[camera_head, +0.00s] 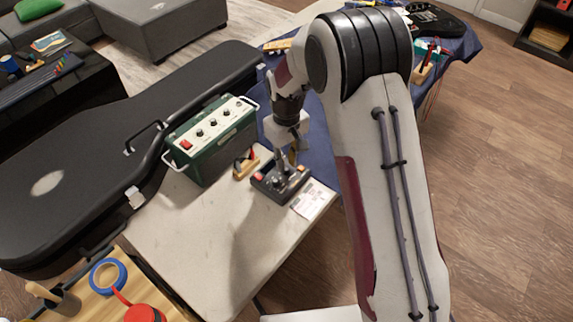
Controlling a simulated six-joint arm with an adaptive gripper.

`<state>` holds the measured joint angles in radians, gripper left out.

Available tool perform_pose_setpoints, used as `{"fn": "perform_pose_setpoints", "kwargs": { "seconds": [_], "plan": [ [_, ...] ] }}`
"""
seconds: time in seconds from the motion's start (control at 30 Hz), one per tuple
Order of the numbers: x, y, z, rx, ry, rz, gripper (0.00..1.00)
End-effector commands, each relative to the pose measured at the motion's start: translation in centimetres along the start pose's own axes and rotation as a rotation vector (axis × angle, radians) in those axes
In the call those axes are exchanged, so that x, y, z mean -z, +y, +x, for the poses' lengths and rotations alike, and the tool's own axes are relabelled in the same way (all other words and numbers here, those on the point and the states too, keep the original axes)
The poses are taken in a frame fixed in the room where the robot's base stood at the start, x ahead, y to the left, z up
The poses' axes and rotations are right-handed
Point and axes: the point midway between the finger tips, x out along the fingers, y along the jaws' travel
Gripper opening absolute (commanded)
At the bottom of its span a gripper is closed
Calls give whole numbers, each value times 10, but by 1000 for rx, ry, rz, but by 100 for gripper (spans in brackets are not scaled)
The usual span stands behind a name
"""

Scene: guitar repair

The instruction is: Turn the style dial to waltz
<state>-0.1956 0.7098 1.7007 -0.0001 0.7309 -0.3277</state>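A small dark box with a red button (258,177) lies on the pale tabletop near its right edge. It looks like a drum machine or pedal, but its dial and lettering are too small to read. My gripper (283,174) points down right over this box, with its fingertips at or just above its top. The fingers and the box's controls overlap, so I cannot tell whether they touch a dial or are shut on one. A green amplifier (213,138) with several knobs and a red switch stands to the left of the box.
A white printed card (313,200) lies right of the box. A small wooden holder (246,166) stands between box and amplifier. A black guitar case (100,160) lies along the left. The tabletop's front (210,245) is clear. My arm covers much of the right.

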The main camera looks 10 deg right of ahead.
Motion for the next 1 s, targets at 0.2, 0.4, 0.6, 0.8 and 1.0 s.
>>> {"fn": "perform_pose_setpoints", "kwargs": {
  "seconds": [0.2,0.4,0.6,0.8,1.0],
  "plan": [
    [0,0,17,0,-1,0,19],
    [0,0,21,0,0,0,19],
    [0,0,21,0,0,0,16],
    [0,0,21,0,0,0,0],
    [0,0,20,0,0,8,0]
  ]
}}
